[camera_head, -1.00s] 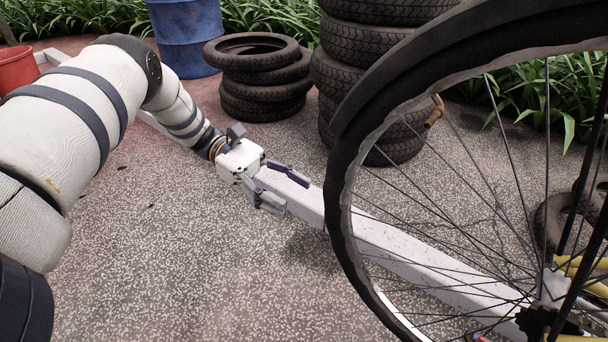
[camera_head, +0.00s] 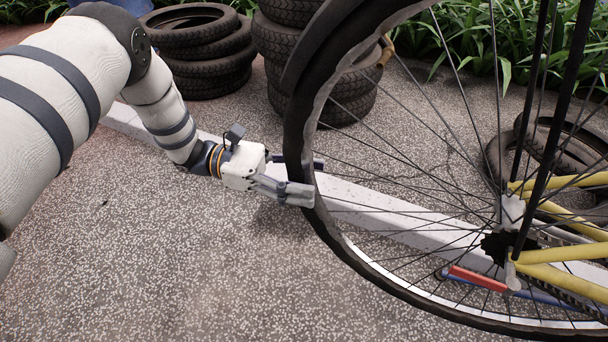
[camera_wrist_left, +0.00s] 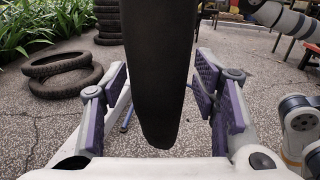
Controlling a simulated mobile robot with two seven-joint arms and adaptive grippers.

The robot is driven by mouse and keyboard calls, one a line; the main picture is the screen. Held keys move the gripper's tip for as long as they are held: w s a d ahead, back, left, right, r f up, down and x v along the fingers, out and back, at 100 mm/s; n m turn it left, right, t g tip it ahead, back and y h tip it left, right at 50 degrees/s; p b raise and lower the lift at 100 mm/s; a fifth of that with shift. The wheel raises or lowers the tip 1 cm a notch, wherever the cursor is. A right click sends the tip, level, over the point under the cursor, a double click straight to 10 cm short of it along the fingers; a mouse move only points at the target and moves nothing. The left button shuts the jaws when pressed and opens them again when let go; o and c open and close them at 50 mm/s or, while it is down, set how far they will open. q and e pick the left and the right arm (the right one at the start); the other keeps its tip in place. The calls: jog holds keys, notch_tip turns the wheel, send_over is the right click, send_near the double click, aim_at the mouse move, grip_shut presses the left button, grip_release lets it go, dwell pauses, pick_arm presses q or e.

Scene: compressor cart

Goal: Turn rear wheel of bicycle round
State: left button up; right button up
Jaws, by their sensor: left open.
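The bicycle's rear wheel (camera_head: 330,236) fills the right of the head view, with a black tyre, thin spokes and a dark sprocket at the hub (camera_head: 513,212). Yellow frame tubes (camera_head: 562,254) meet at the hub. My left gripper (camera_head: 308,178) is at the tyre's left edge, with one finger on the near side and the other partly hidden behind the tyre. In the left wrist view the tyre (camera_wrist_left: 160,70) stands between the two open purple-padded fingers, with gaps on both sides. My right gripper is not in the head view.
Stacked tyres (camera_head: 205,50) stand at the back left, and a taller stack (camera_head: 345,95) stands behind the wheel. A pale beam (camera_head: 375,208) lies on the speckled ground beneath the gripper and wheel. Loose tyres (camera_head: 560,150) lie at right. The ground at front left is clear.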

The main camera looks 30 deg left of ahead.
aim_at(302, 125)
pick_arm(q)
grip_shut()
notch_tip(302, 125, up, 11)
jog(key=y+p, duration=0.2)
jog(key=p, duration=0.4)
jog(key=g+y+p, duration=0.1)
jog(key=p, duration=0.6)
jog(key=shift+a+r+m+y, duration=0.15)
jog(key=shift+r+m+y, duration=0.05)
jog(key=shift+m+y, duration=0.2)
jog(key=shift+p, duration=0.45)
jog(key=shift+f, duration=0.1)
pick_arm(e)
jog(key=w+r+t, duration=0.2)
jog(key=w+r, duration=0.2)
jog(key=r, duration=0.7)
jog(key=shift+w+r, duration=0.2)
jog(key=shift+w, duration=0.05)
pick_arm(q)
grip_release()
